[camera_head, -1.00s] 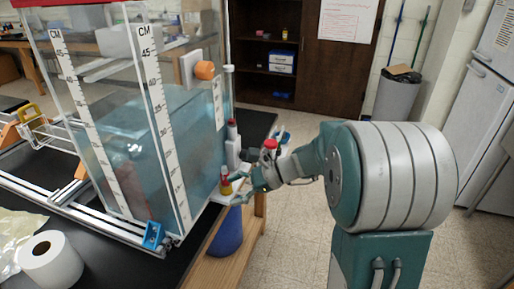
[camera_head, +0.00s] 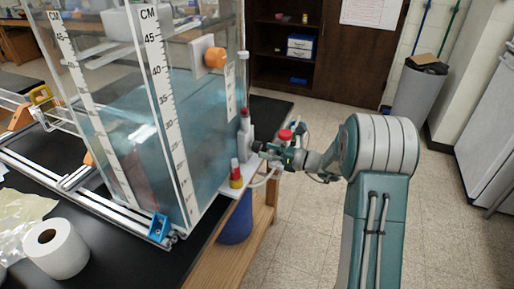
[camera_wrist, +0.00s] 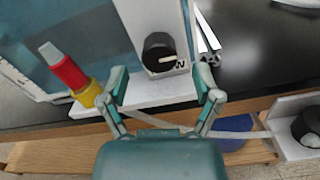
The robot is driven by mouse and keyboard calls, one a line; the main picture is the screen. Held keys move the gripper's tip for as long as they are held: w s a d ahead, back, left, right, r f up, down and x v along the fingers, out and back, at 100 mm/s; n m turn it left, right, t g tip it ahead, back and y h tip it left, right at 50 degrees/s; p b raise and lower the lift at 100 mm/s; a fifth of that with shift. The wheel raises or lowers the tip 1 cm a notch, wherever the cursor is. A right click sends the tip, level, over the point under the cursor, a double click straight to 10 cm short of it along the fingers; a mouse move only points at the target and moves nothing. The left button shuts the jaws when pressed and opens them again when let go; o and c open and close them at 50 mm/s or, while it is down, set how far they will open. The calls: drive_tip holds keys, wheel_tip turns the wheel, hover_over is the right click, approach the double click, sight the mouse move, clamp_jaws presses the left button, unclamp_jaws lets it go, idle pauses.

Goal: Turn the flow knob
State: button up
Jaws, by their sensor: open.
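A black round knob (camera_wrist: 158,50) with a pale pointer bar sits on a white upright panel (camera_wrist: 140,18) in the wrist view, and a dark letter shows beside it. The pointer lies nearly level, towards the right. My gripper (camera_wrist: 163,82) is open, its two fingers spread to the left and right, just below the knob in the picture; no contact with it shows. In the head view my gripper (camera_head: 262,150) is beside the white fitting at the tank's right side, and the knob cannot be made out there.
A red and yellow piece (camera_wrist: 70,75) stands left of my fingers, also seen in the head view (camera_head: 236,175). The water tank (camera_head: 185,120) fills the left. An orange knob (camera_head: 215,57) is higher on its wall. Another dark round part (camera_wrist: 308,128) sits at far right.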

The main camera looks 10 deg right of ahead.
sight(261, 148)
drive_tip(key=shift+x, duration=1.75)
clamp_jaws()
